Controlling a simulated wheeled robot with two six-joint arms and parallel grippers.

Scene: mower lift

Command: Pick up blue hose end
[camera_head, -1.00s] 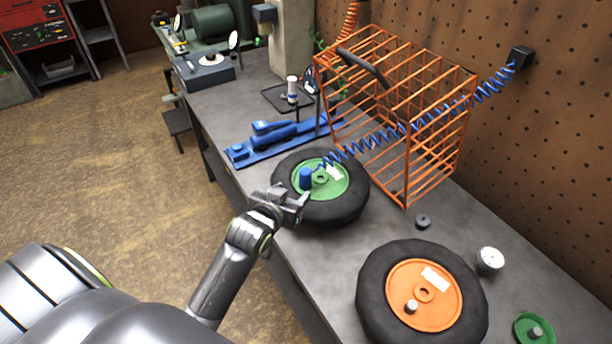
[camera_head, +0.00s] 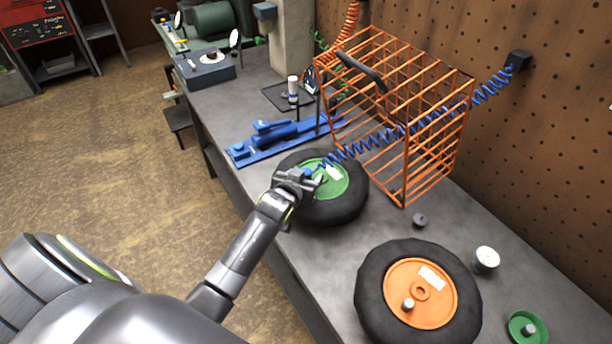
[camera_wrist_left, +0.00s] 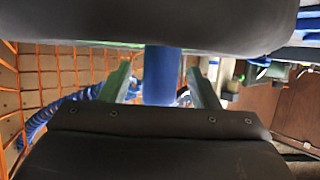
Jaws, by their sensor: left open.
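The blue hose end (camera_wrist_left: 162,75) is a blue cylinder standing at the green hub (camera_head: 338,180) of the nearer-to-centre black wheel. In the head view it is mostly hidden by my left gripper (camera_head: 308,180), with a bit of blue showing behind it. In the left wrist view the hose end is between the two fingers of my left gripper (camera_wrist_left: 162,88), with a gap on each side. That gripper is open around it. The coiled blue hose (camera_head: 400,132) runs from there up to the wall. My right gripper is not in view.
An orange wire cage (camera_head: 440,165) stands behind the wheel, with the hose passing across it. A wheel with an orange hub (camera_head: 436,310) lies at the front of the grey bench. A blue tool (camera_head: 275,135) lies to the left. Small parts lie at the right.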

